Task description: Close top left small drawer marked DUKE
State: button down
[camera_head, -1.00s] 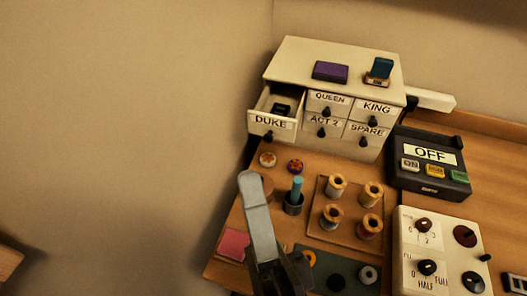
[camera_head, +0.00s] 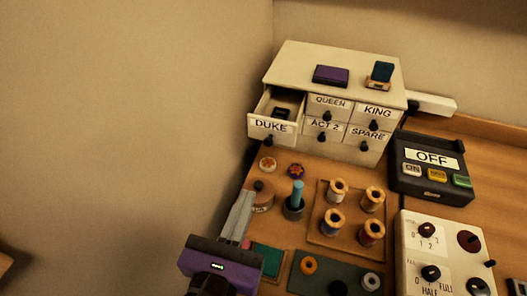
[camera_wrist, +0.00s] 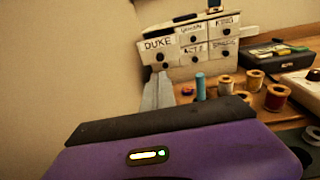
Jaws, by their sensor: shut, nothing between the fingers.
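The DUKE drawer (camera_head: 270,127) is pulled out at the top left of the cream drawer cabinet (camera_head: 300,60). A small dark item (camera_head: 283,113) lies inside it. In the wrist view the DUKE drawer front (camera_wrist: 158,44) shows ahead, with a dark knob below its label. My gripper (camera_head: 243,197) is shut and empty. It is in front of and below the drawer, apart from it, with its pale fingers pointing toward the cabinet. In the wrist view the fingers (camera_wrist: 158,90) show beyond the purple gripper body. The fingertips are close to a round brownish object (camera_head: 262,196).
The QUEEN, KING, ACT 2 and SPARE drawers (camera_head: 325,128) are shut. A purple box (camera_head: 331,75) lies on the cabinet. Thread spools (camera_head: 333,221), a cup with a blue stick (camera_head: 293,207) and two buttons (camera_head: 268,164) stand before it. The OFF box (camera_head: 432,165) is at right.

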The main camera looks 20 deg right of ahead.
aim_at(267, 144)
jog(key=p+x, duration=0.3)
jog(key=x, duration=0.9)
jog(key=shift+w+d, duration=0.15)
jog(key=shift+d, duration=0.05)
